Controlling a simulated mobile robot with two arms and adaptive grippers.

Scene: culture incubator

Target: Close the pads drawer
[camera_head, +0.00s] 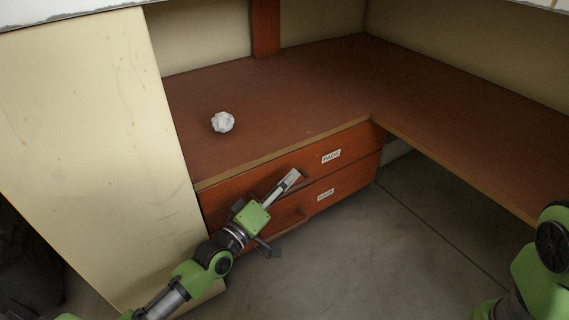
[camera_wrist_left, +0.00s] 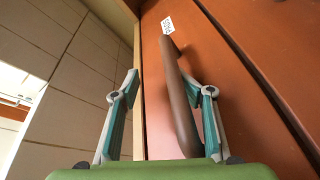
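The pads drawer (camera_head: 352,147) is the upper of two red-brown drawers under the worktop, with a white label reading PADS. I cannot clearly tell how far it stands out. The lower drawer (camera_head: 345,190) has a label too small to read surely. My left gripper (camera_head: 282,212) is open in front of the drawer fronts, one finger by the upper drawer and one lower down. My right gripper is out of view.
A crumpled white ball (camera_head: 222,122) lies on the brown worktop (camera_head: 290,90). A cream panel (camera_head: 90,140) stands left of the drawers. The worktop turns a corner to the right. Grey floor (camera_head: 400,250) in front is clear. My right arm shows at lower right.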

